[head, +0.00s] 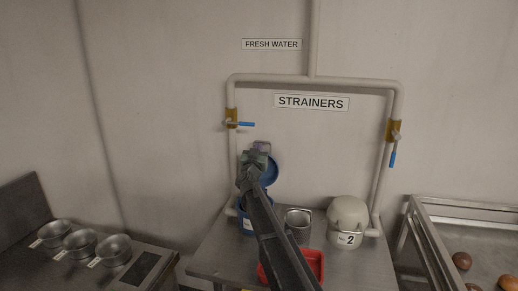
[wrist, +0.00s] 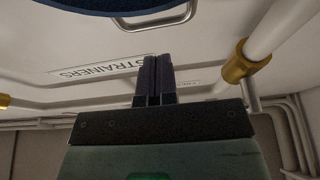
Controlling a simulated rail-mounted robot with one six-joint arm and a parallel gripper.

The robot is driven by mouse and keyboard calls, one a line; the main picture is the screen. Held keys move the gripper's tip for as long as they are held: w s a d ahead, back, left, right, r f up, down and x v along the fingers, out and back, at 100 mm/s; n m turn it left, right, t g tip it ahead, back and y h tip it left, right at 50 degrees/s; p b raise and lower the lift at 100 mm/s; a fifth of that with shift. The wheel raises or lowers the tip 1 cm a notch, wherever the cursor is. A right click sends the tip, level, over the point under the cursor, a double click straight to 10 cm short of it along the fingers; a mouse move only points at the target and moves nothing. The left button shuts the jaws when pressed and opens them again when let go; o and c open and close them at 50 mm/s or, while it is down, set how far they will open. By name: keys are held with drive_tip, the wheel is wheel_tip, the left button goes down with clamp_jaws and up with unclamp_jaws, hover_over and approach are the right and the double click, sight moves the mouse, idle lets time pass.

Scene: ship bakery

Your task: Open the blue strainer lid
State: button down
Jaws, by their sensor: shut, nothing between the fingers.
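The blue strainer lid (head: 271,172) stands raised and tilted up above its blue strainer body (head: 246,226), partly hidden behind my arm. In the wrist view, a dark blue rim (wrist: 85,7) and a metal handle (wrist: 158,20) cross the top edge. My gripper (head: 262,147) is beside the lid's upper left edge in the head view. In the wrist view its two dark fingers (wrist: 155,75) are together with nothing between them. They are apart from the handle in that picture.
A pale strainer marked 2 (head: 347,223) stands shut at right. A metal basket (head: 298,222) and red tray (head: 316,262) lie between. Pipes with blue-handled valves (head: 231,118) (head: 393,135) frame the strainers. Metal pans (head: 80,242) sit at left, and a tray (head: 440,238) at right.

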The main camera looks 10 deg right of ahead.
drive_tip(key=s+a, duration=0.4)
drive_tip(key=s, duration=0.7)
drive_tip(key=s+a+f+n+g+y, duration=0.6)
drive_tip(key=a+f+y, duration=0.45)
drive_tip(key=y, duration=0.35)
drive_tip(key=s+d+f+g+h, duration=0.1)
drive_tip(key=s+d+f+g, duration=0.4)
drive_tip(key=s, duration=0.5)
drive_tip(key=s+d+f+g+h, duration=0.25)
drive_tip(key=s+f+g, duration=0.4)
drive_tip(key=s, duration=0.35)
drive_tip(key=s+d+f+m+g+h, duration=0.1)
drive_tip(key=s+d+g+h, duration=0.1)
drive_tip(key=s+d, duration=0.8)
drive_tip(key=s+g, duration=0.1)
drive_tip(key=s, duration=0.1)
drive_tip(key=shift+s+d+f+m, duration=0.25)
drive_tip(key=shift+s+f+m, duration=0.05)
drive_tip(key=shift+s, duration=0.1)
